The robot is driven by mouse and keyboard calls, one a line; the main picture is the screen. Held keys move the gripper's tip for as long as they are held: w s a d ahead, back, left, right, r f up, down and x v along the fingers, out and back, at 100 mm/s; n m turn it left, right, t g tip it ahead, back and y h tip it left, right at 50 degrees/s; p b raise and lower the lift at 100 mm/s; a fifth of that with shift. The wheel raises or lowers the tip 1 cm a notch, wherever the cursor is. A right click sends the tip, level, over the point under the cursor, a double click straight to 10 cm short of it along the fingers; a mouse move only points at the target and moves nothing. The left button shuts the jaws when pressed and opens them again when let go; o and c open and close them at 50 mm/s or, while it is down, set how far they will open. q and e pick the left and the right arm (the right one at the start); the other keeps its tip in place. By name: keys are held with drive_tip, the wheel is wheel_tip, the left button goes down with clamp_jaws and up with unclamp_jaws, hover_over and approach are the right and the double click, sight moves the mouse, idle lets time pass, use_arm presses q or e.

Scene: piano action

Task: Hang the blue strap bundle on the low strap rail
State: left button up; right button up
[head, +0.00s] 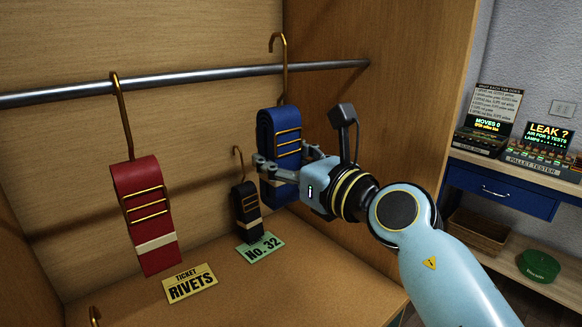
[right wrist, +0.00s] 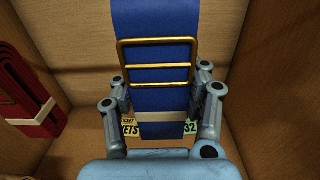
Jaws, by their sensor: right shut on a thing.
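The blue strap bundle (head: 268,135) has brass buckle bars, a pale band and a tall brass hook (head: 285,85). My right gripper (head: 284,165) is shut on the bundle, with its fingers on both sides. The right wrist view also shows the blue bundle (right wrist: 155,85) upright between the fingers (right wrist: 163,100). The steel strap rail (head: 190,77) crosses the cabinet. In the head view the hook's bend and tip show above the rail, and its shank crosses the rail line. I cannot tell whether the hook is over or in front of the rail. My left gripper is not in view.
A red strap bundle (head: 148,200) hangs from the rail at left. A small black bundle (head: 247,205) is low behind the blue one. A yellow RIVETS card (head: 190,284) and green No. 32 card (head: 260,246) lie on the cabinet floor. The right cabinet wall (head: 385,110) is close.

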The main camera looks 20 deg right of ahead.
drive_tip(key=shift+x, duration=0.85)
drive_tip(key=shift+w+f+b, duration=0.1)
drive_tip(key=shift+f+b, duration=0.3)
drive_tip(key=shift+b, duration=0.15)
drive_tip(key=shift+f+b, duration=0.8)
drive_tip(key=shift+f, duration=0.3)
drive_tip(key=o, duration=1.4)
